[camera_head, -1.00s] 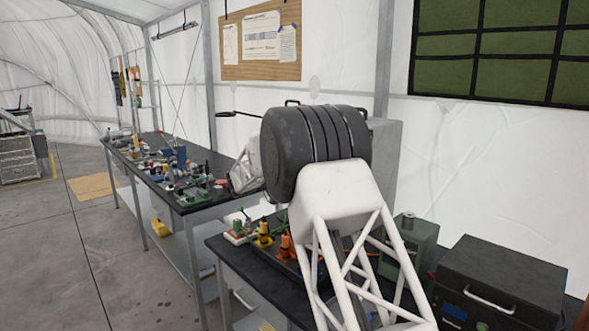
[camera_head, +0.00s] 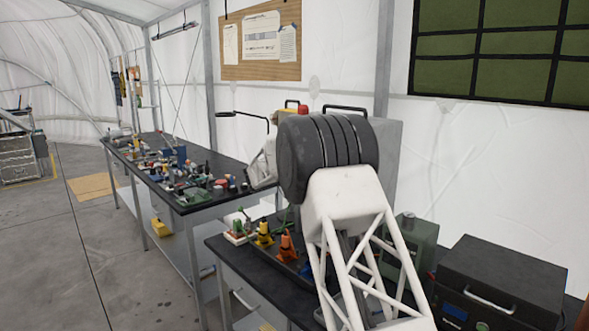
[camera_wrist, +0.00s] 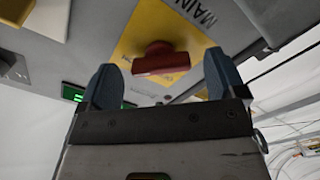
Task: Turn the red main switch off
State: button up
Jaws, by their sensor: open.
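The red main switch (camera_wrist: 161,60) is a red handle on a yellow plate (camera_wrist: 128,42) on a grey panel, with black "MAIN" lettering at the plate's edge. In the wrist view the handle lies crosswise in the picture. My gripper (camera_wrist: 160,68) is open, with one blue-grey finger on each side of the handle in the picture. I see no clear contact, and the depth between fingers and handle is hard to judge.
A grey cabinet (camera_head: 390,140) stands behind my arm. A small red knob on yellow (camera_head: 303,110) shows above the arm. A green box (camera_head: 415,240) and a black case (camera_head: 505,275) stand on the near bench. A green-lit display (camera_wrist: 73,92) is left of the fingers.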

jog(key=c, duration=0.9)
jog(key=shift+n, duration=0.5)
jog(key=n, duration=1.6)
jog(key=shift+r+n, duration=0.2)
jog(key=shift+n, duration=0.2)
jog(key=o, duration=0.9)
